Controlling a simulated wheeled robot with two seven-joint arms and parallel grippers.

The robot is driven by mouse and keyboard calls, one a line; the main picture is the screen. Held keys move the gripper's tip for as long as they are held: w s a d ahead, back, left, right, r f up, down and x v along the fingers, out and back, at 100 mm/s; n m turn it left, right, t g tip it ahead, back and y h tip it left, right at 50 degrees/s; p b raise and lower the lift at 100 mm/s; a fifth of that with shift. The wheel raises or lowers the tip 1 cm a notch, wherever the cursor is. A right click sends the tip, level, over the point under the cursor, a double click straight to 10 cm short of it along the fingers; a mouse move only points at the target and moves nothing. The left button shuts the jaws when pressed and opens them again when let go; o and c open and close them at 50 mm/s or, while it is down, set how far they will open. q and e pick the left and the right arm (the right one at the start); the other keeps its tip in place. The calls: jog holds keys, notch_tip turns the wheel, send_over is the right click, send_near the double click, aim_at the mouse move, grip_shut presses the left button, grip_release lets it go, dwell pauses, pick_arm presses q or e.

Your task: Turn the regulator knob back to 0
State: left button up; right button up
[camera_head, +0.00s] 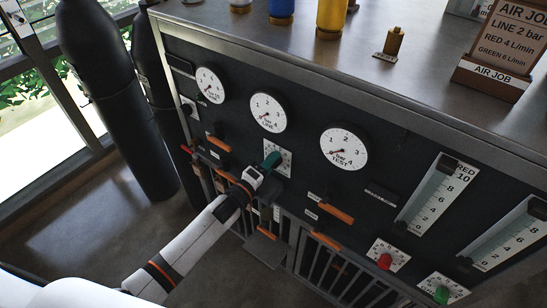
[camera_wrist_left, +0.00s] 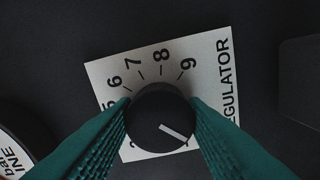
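The black regulator knob (camera_wrist_left: 158,110) sits on a square white dial plate (camera_wrist_left: 108,66) marked REGULATOR. My left gripper (camera_wrist_left: 160,105) has its green ribbed fingers on both sides of the knob, appearing to grip it. The knob's white pointer line aims to the lower right in the left wrist view. The figures 6 to 9 show above the knob; the 0 mark cannot be made out. In the head view my left gripper (camera_head: 271,160) covers the knob, and part of the dial plate (camera_head: 285,158) shows beside it. My right gripper is not in view.
Round gauges sit above, including LINE (camera_head: 268,112) and TEST (camera_head: 344,148), with needles toward lower left. Orange-handled levers (camera_head: 337,213) are near the gripper. Red (camera_head: 385,261) and green (camera_head: 441,295) knobs and flow tubes are at right. Dark cylinders (camera_head: 115,90) stand at left.

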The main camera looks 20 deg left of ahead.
pick_arm(q)
jog(key=o, duration=0.4)
jog(key=shift+o, duration=0.2)
jog(key=p+v, duration=0.2)
jog(key=v, duration=0.5)
jog(key=b+v, duration=0.3)
jog(key=v, duration=0.9)
